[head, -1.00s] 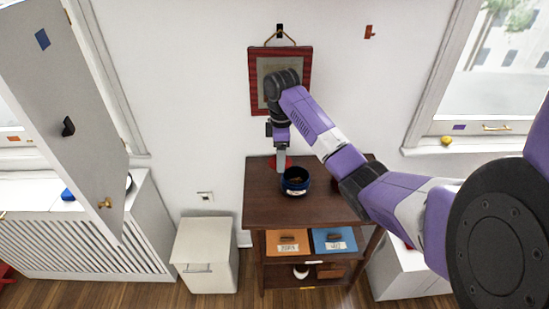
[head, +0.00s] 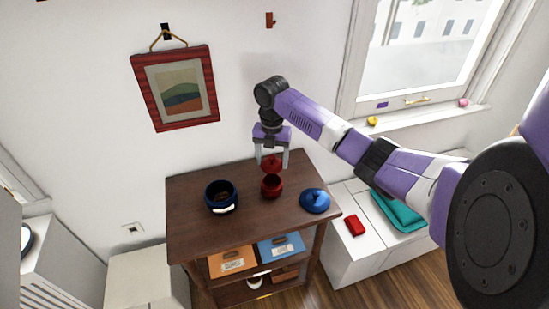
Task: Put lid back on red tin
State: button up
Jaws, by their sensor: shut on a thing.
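The red tin (head: 271,187) stands upright on the dark wooden table, near its middle back. My gripper (head: 271,164) points down just behind and above the tin in the picture, with a finger on each side of the red lid (head: 271,161). It is shut on the lid. The lid shows just above the tin's rim in the picture; I cannot tell the exact gap or whether they touch.
On the wooden table (head: 190,232), a blue pot (head: 221,205) stands left of the tin and a blue lid (head: 314,202) lies to its right. A red-framed picture (head: 175,88) hangs behind. A white cabinet with a red item (head: 355,225) and teal cushion (head: 398,208) stands right.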

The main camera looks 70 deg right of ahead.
jog(key=shift+f+b, duration=1.8)
jog(key=shift+f, duration=0.4)
jog(key=shift+f+b, duration=0.5)
jog(key=shift+f, duration=0.45)
jog(key=shift+p, duration=0.3)
jog(key=shift+f, duration=0.15)
dwell(0.5)
jog(key=o, duration=1.6)
jog(key=shift+c, duration=0.2)
